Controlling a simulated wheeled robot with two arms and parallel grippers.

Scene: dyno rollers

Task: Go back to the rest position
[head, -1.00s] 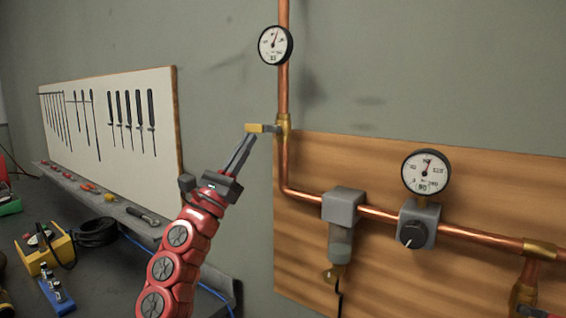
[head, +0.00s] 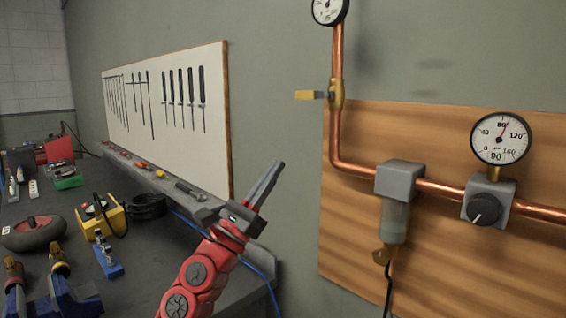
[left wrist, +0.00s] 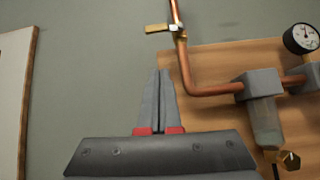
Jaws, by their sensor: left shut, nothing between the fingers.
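My left gripper (head: 274,183) is shut and empty in the head view, raised in front of the grey wall between the tool board and the copper pipe. It also shows shut in the left wrist view (left wrist: 160,75). The yellow valve lever (head: 311,95) points left from the brass valve on the vertical pipe, above and to the right of the gripper, and is apart from it. The lever also shows in the left wrist view (left wrist: 157,28). My right gripper is in neither view.
The copper pipe (head: 345,172) runs along a wooden panel (head: 345,270) with a filter (head: 396,215) and a gauge (head: 500,139). A tool board (head: 165,150) hangs at the left. The bench (head: 150,265) holds a wheel (head: 34,232), a yellow device (head: 103,216) and other items.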

